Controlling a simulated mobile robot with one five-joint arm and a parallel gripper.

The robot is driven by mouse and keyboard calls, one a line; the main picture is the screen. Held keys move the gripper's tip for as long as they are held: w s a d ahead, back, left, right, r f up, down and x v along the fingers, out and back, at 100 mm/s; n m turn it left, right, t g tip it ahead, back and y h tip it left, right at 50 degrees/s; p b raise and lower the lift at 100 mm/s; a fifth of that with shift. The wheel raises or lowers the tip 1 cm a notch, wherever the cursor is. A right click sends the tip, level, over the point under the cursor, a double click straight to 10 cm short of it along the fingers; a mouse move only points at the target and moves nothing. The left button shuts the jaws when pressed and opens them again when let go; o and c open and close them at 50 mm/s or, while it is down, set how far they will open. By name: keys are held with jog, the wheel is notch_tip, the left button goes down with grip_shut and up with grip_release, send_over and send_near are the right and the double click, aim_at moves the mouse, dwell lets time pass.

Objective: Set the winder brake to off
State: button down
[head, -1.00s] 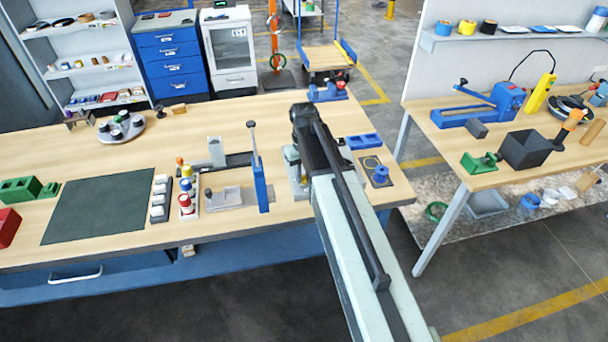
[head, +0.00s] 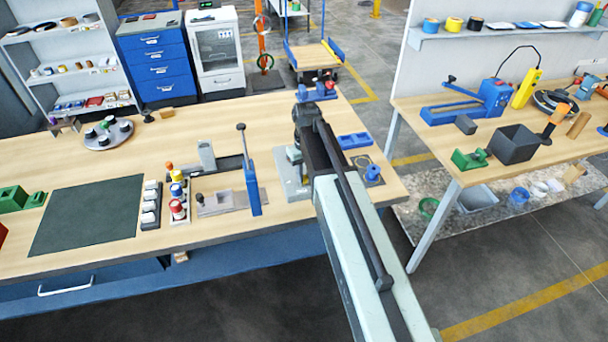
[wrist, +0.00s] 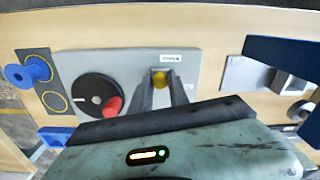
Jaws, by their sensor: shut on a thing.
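The winder is a grey base plate (wrist: 205,68) with a black disc (wrist: 95,92) and a red knob (wrist: 112,105) on it. The label's words are too small to read. In the head view, my arm hides the gripper and most of the winder; part of its grey plate (head: 292,184) shows left of the arm.
A blue upright lever (head: 251,186) stands on the bench left of the winder; its blue part (wrist: 285,52) shows at right in the wrist view. A blue spool (wrist: 35,70) lies on the other side. A blue tray (head: 354,141) sits beyond the arm.

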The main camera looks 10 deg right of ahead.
aim_at(306, 176)
jog(key=c, duration=1.3)
grip_release()
jog(key=shift+w+d, duration=0.1)
jog(key=shift+d, duration=0.4)
jog(key=shift+o, duration=0.2)
jog(key=shift+a, duration=0.25)
notch_tip(306, 176, up, 8)
jog(key=p, duration=0.8)
jog(key=shift+f, duration=0.15)
